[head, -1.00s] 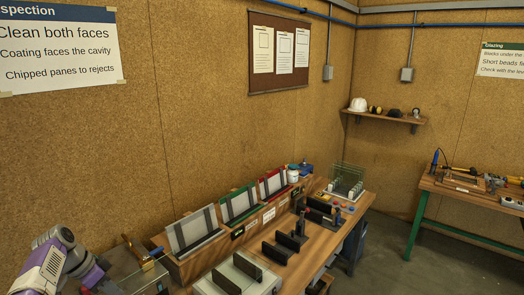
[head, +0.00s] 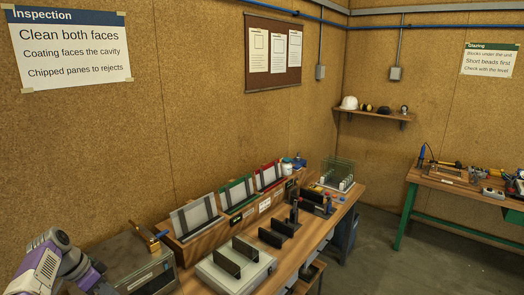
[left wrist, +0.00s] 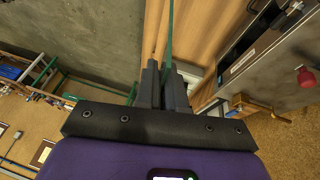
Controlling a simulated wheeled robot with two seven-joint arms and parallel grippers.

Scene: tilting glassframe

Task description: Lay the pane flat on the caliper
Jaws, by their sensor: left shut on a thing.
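My left arm (head: 62,268) comes in at the lower left of the head view, and its fingertips are out of that frame. In the left wrist view my left gripper (left wrist: 164,78) is shut on a thin pane, seen edge-on as a green strip (left wrist: 169,38) standing out beyond the fingers. The rest of the pane is hidden by the angle. On the bench in the head view is a pale box (head: 215,275) with two dark upright bars. I cannot tell which fixture is the caliper. My right gripper is not in view.
Slotted wooden racks hold a grey-banded pane (head: 197,214), a green-edged one (head: 236,192) and a red-edged one (head: 268,176). Dark blocks (head: 272,238) stand on the bench (head: 290,262). A grey cabinet (head: 150,277) with a brass-coloured handle is near my left arm. Open floor lies right.

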